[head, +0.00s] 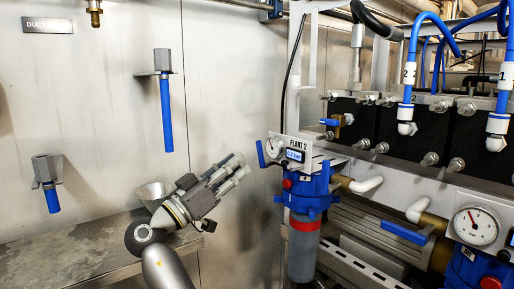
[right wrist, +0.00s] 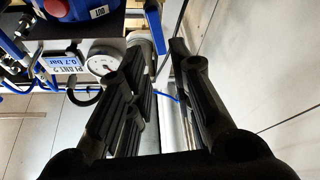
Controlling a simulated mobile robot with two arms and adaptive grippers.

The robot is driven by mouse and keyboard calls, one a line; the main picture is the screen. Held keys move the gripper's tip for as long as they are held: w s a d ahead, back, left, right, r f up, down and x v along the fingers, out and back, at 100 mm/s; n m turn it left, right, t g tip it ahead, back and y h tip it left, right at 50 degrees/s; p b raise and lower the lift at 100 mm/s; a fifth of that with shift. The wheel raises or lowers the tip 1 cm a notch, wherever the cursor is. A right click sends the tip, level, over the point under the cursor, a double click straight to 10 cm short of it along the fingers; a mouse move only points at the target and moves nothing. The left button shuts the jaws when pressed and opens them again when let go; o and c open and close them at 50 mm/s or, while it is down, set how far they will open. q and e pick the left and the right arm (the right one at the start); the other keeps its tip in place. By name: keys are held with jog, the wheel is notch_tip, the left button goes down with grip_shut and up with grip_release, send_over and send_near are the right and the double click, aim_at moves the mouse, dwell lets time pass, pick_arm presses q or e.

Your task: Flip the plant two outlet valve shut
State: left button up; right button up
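The Plant 2 sign (head: 297,145) stands beside a round gauge (head: 272,148). A narrow blue lever (head: 260,153) hangs steeply just left of the gauge; it looks like the plant two outlet valve handle, though its valve body is hidden. My right gripper (head: 243,167) points up and right, a little left of the lever. In the right wrist view its fingers (right wrist: 168,60) are apart with a gap between them. A thin blue strip (right wrist: 168,97) shows near that gap; I cannot tell whether it is the lever. My left gripper is not in view.
A blue filter housing (head: 308,190) hangs below the sign. Another blue handle (head: 403,233) and a pressure gauge (head: 476,227) are at the right. Blue-handled wall valves (head: 166,115) are at the left, above a metal bench (head: 60,250).

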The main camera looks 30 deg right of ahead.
aim_at(258, 149)
jog(key=x, duration=0.9)
grip_shut()
